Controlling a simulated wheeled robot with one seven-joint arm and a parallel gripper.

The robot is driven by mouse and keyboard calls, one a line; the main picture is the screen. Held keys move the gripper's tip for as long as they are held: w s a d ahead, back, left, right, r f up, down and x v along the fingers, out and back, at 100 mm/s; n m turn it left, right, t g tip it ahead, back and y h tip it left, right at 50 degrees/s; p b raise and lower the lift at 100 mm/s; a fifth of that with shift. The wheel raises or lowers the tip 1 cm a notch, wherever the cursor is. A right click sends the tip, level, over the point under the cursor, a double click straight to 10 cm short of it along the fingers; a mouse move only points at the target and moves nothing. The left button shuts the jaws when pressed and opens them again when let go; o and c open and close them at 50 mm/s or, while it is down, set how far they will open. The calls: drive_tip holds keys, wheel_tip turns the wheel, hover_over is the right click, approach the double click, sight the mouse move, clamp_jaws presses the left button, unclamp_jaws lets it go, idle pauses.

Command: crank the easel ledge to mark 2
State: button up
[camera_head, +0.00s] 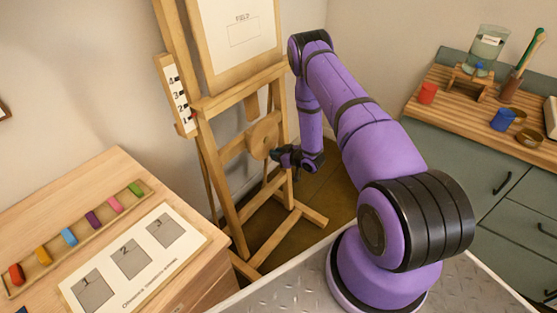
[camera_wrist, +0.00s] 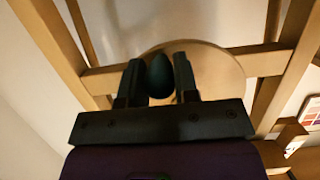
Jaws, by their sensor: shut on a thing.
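The wooden easel (camera_head: 206,165) stands against the wall, and its ledge (camera_head: 240,88) holds a framed white canvas (camera_head: 237,45). A white scale (camera_head: 177,97) numbered 1 to 4 is fixed at the easel's left side. I cannot read the ledge's exact mark at this size. The round wooden crank disc (camera_head: 263,133) sits below the ledge and also shows in the wrist view (camera_wrist: 218,72). My gripper (camera_head: 277,154) is at the disc's lower right edge. In the wrist view its two fingers are shut on the dark crank knob (camera_wrist: 159,76).
At the left is a wooden cabinet top (camera_head: 60,215) with a tray of coloured blocks (camera_head: 75,237) and a numbered card (camera_head: 135,256). At the right is a counter (camera_head: 478,105) with cups and a jar. The easel's legs splay near my gripper.

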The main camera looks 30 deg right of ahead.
sight(276, 142)
drive_tip(key=shift+w+d+r, duration=0.15)
drive_tip(key=shift+d+r, duration=0.05)
drive_tip(key=shift+d, duration=0.25)
drive_tip(key=shift+w+d+r, duration=0.15)
drive_tip(key=shift+d, duration=0.25)
drive_tip(key=shift+w+d+r, duration=0.3)
drive_tip(key=shift+d+r, duration=0.3)
drive_tip(key=shift+w+d+r, duration=0.25)
drive_tip(key=shift+d+r, duration=0.3)
drive_tip(key=shift+r, duration=0.05)
drive_tip(key=shift+r, duration=0.1)
